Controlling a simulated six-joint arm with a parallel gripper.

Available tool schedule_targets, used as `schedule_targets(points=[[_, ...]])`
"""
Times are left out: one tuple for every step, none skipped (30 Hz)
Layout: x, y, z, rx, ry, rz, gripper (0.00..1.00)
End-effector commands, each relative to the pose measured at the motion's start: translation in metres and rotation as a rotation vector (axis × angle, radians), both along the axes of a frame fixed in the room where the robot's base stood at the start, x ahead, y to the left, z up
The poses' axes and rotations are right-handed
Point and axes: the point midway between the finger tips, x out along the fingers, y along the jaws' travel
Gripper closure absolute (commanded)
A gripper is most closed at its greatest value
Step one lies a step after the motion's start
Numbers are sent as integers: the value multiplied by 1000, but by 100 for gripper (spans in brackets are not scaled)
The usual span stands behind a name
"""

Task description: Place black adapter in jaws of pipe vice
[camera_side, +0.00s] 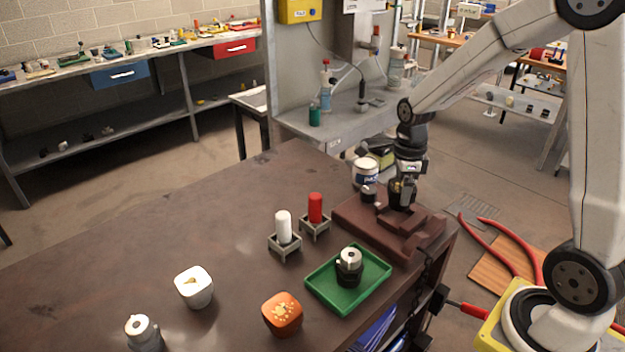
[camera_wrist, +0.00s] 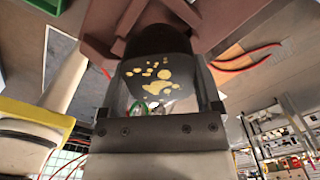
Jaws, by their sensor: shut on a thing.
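The pipe vice (camera_side: 418,239) is a brown-red block at the far right corner of the dark table. My gripper (camera_side: 403,187) points down over the vice in the side view and is shut on the black adapter (camera_side: 401,203), which is at the vice's jaw area. In the wrist view my gripper (camera_wrist: 160,98) has a finger on each side of a dark, yellow-spotted face. The black adapter (camera_wrist: 152,42) shows beyond it, against the brown vice (camera_wrist: 105,20). Whether the adapter is seated or just above the jaws is hard to tell.
A green tray (camera_side: 322,292) near the vice holds a black ring with a grey metal part. White (camera_side: 283,227) and red (camera_side: 315,208) cylinders stand in small holders. A white tin (camera_side: 366,172) stands behind the vice. An orange cup (camera_side: 282,315) and a white cup (camera_side: 193,288) are nearer.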

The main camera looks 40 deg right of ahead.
Motion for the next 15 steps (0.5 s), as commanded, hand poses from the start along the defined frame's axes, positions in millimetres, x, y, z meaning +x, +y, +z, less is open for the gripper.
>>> schedule_targets(points=[[0,0,-3,1,1,0,100],[0,0,-5,0,1,0,100],[0,0,-8,1,1,0,100],[0,0,-11,0,1,0,100],[0,0,-15,1,2,0,100],[0,0,-19,1,2,0,100],[0,0,-22,0,1,0,100],[0,0,-25,1,2,0,100],[0,0,-29,1,2,0,100],[0,0,-31,0,1,0,100],[0,0,-33,1,1,0,100],[0,0,-35,1,1,0,100],[0,0,-37,0,0,0,100],[0,0,-37,0,0,0,100],[0,0,-38,-1,-1,0,100]])
